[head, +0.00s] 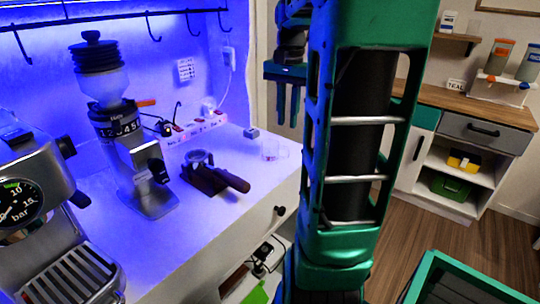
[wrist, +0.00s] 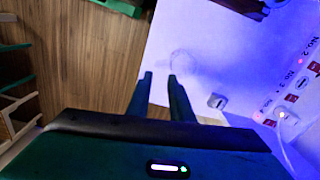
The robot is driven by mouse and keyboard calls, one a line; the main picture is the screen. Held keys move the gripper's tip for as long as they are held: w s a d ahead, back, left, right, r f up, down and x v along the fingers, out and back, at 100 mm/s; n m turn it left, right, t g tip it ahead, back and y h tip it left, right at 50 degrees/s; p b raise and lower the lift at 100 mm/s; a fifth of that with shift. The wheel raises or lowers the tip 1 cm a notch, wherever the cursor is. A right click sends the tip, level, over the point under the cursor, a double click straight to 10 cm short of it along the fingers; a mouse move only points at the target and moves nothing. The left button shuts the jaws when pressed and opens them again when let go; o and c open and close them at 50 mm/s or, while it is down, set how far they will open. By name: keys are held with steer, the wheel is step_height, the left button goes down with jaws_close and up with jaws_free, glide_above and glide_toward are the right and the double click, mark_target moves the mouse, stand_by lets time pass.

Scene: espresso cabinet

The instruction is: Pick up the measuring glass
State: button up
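The measuring glass (head: 270,153) is small and clear and stands on the white counter near its right edge in the head view. In the wrist view the glass (wrist: 180,60) shows only as a faint outline, beyond the fingertips. My gripper (head: 287,108) hangs at the upper middle of the head view, above and to the right of the glass. In the wrist view my gripper (wrist: 160,76) has its two fingers apart with nothing between them. The glass is apart from both fingers.
A portafilter (head: 215,172) on a dark stand, a grinder (head: 125,130) and an espresso machine (head: 45,220) stand left of the glass. A small grey cube (head: 251,133) and a power strip (head: 200,126) lie behind it. The counter around the glass is clear.

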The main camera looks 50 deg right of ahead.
mark_target(275, 153)
steer(key=f, duration=1)
steer(key=shift+s+d+f, duration=0.1)
steer(key=shift+s+d, duration=0.05)
steer(key=shift+d, duration=0.05)
steer(key=shift+c, duration=0.4)
jaws_close()
